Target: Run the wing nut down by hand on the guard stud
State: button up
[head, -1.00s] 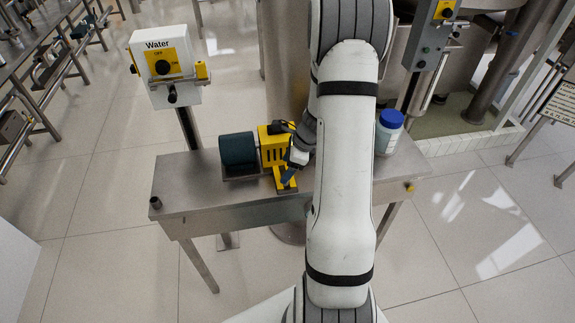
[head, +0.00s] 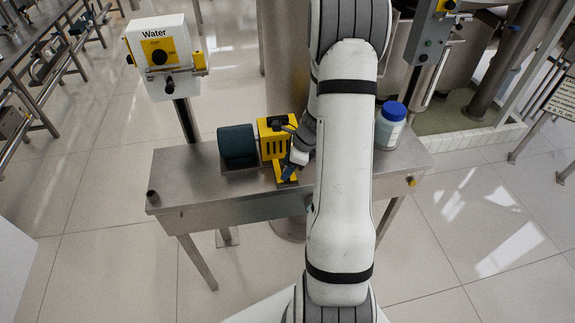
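A yellow slotted guard (head: 273,140) stands on the steel table, beside a dark green cylinder (head: 237,143). A black part (head: 280,123) sits at the top of the guard; I cannot tell whether it is the wing nut. The stud cannot be made out. My arm hides much of the gripper, and I cannot tell whether the fingers are open or shut.
A white jar with a blue lid (head: 391,125) stands on the table right of my arm. A white and yellow Water box (head: 160,60) stands behind the table.

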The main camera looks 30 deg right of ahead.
jog(key=c, duration=0.6)
jog(key=m+t+h, duration=0.1)
jog(key=m, duration=0.2)
jog(key=shift+b, duration=0.4)
jog(key=shift+a+m+t+h+b, duration=0.1)
jog(key=shift+m+t+h+b, duration=0.25)
jog(key=shift+m, duration=1.35)
jog(key=shift+r, duration=0.1)
jog(key=shift+w+m+t+h+b, duration=0.1)
jog(key=shift+m+t+h+b, duration=0.2)
jog(key=shift+m+h, duration=0.9)
jog(key=shift+m+y, duration=0.35)
jog(key=shift+m, duration=0.15)
